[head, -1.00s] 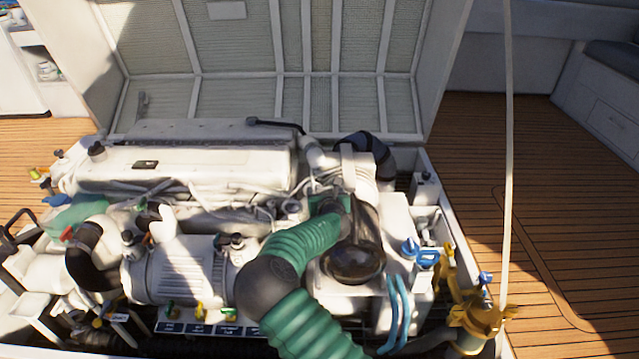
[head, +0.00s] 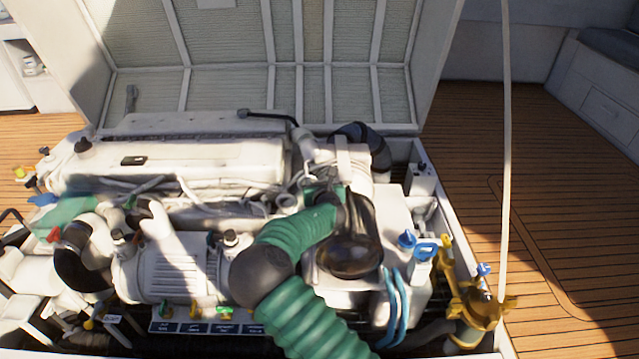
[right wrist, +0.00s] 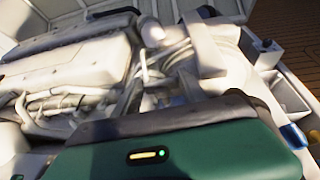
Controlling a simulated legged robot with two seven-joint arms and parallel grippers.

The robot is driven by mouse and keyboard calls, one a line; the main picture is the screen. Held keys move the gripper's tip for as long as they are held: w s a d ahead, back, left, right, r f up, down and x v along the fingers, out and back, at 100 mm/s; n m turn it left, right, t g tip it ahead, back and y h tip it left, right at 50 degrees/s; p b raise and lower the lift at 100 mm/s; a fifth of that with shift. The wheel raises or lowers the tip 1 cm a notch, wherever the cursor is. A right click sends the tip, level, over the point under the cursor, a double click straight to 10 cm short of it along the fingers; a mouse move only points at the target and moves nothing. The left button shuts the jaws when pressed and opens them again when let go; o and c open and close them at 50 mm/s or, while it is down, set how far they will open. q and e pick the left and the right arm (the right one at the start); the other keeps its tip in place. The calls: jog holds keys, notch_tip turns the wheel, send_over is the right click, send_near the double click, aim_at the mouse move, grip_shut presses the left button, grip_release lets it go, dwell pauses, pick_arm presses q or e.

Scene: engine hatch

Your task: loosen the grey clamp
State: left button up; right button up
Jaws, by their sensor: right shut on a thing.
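My right arm comes up from the bottom in a ribbed green sleeve with a black elbow. My right gripper (head: 322,192) is at the pipework on the right half of the white engine (head: 185,165). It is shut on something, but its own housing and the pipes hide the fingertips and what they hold. In the right wrist view the green gripper housing fills the lower part, with blurred engine pipes beyond it. I cannot make out the grey clamp clearly in either view. I see no left gripper that I can be sure of.
A dark rounded part (head: 348,257) and a black hose (head: 365,145) are close to the gripper. Blue-handled valves (head: 424,249) and a yellow fitting (head: 478,305) stand to the right. The raised hatch lid (head: 260,75) is behind. The wooden deck (head: 545,190) at right is clear.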

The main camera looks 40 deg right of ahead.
jog(key=shift+w+a+m+h, duration=0.1)
jog(key=shift+a+m+h, duration=0.1)
jog(key=shift+m+h, duration=0.2)
jog(key=shift+m+g+h+p, duration=0.45)
jog(key=shift+m+g+h, duration=0.25)
jog(key=o, duration=1.4)
jog(key=shift+c, duration=0.2)
